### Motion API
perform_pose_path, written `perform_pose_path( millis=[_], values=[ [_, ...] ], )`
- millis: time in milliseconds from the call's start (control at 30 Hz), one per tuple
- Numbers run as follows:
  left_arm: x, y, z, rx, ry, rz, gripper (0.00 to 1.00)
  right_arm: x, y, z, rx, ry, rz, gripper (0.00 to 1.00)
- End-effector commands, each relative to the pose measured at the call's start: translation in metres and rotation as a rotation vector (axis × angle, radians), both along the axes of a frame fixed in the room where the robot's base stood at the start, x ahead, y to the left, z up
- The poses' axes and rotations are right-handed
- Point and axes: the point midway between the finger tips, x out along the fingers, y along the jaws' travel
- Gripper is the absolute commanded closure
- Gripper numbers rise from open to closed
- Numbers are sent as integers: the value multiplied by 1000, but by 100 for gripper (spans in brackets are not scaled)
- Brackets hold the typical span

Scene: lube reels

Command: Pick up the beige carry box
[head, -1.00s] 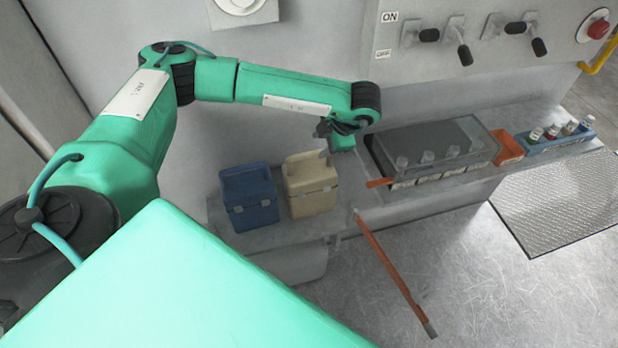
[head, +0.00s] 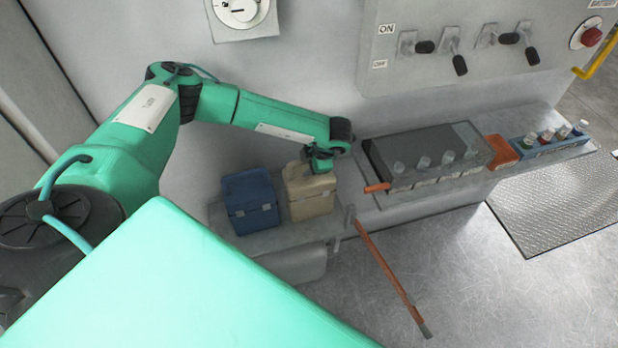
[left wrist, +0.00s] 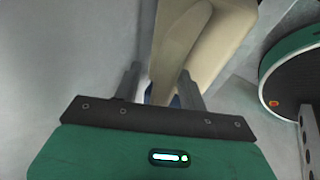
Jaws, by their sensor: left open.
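The beige carry box (head: 311,198) stands on the low grey shelf, just right of the blue box. My left gripper (head: 320,166) is at the top right of the beige box in the head view. In the left wrist view my left gripper (left wrist: 160,86) is open, with its two fingers apart and a beige part of the box (left wrist: 203,45) ahead of and partly between them. I cannot tell whether the fingers touch the box. My right gripper is not in view.
The blue box (head: 250,203) stands close beside the beige one. A dark rack with a clear cover (head: 425,155), an orange block (head: 501,151) and a blue tray of bottles (head: 550,145) lie to the right. An orange bar (head: 392,275) slants over the floor in front.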

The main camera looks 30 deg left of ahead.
Motion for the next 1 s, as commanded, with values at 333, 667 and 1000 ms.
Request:
perform_pose_path(
  millis=[333, 667, 1000],
  values=[
    [0, 0, -2, 0, 0, 0, 58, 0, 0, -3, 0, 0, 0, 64],
    [0, 0, -3, 0, 0, 0, 98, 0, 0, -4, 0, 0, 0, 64],
    [0, 0, -3, 1, 1, 0, 100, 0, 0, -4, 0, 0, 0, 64]
  ],
)
